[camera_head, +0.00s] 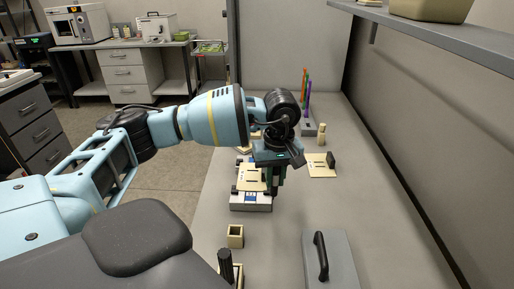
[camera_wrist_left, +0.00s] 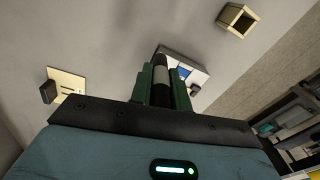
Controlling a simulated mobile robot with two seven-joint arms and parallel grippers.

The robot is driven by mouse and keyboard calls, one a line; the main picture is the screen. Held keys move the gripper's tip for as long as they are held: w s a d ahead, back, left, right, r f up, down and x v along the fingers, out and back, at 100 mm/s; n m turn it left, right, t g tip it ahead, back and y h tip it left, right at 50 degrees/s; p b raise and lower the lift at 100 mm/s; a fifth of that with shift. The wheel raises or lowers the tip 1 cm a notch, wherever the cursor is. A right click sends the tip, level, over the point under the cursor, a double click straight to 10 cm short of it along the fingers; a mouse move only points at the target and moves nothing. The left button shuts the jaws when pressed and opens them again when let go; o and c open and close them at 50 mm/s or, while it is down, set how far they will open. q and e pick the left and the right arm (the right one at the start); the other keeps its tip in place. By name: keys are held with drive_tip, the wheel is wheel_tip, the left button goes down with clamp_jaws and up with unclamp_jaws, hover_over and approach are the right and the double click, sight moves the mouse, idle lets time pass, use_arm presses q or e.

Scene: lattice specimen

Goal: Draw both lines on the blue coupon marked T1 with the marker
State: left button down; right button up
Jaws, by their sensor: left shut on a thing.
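My left gripper (camera_head: 276,177) hangs over the work table, pointing down. In the left wrist view its green fingers (camera_wrist_left: 162,86) are shut on a dark and white cylinder, apparently the marker (camera_wrist_left: 161,72). A pale fixture (camera_head: 251,207) with a cream plate (camera_head: 250,178) on top stands just left of the gripper. In the left wrist view the fixture (camera_wrist_left: 196,76) shows a blue patch (camera_wrist_left: 184,72), partly hidden by the fingers. I cannot tell whether this patch is the blue coupon; no T1 mark or lines are readable. My right gripper is not in view.
A cream plate with a dark block (camera_head: 320,166) lies right of the gripper. Behind it is a holder with coloured sticks (camera_head: 307,98). A small open cream box (camera_head: 235,237) and a grey lid-like block with a black handle (camera_head: 331,262) stand nearer.

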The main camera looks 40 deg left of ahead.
use_arm(q)
drive_tip(key=w+a+r+n, duration=0.1)
drive_tip(key=a+n, duration=0.3)
drive_tip(key=a, duration=0.1)
drive_tip(key=w+a+r+n, duration=0.1)
drive_tip(key=w+a+n, duration=0.1)
drive_tip(key=a, duration=0.3)
drive_tip(key=shift+w+a+r+n+b, duration=0.25)
drive_tip(key=shift+r+n+b, duration=0.1)
drive_tip(key=shift+n, duration=0.55)
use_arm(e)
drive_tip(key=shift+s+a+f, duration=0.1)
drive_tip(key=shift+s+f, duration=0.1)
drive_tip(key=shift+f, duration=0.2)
use_arm(q)
drive_tip(key=shift+f, duration=0.1)
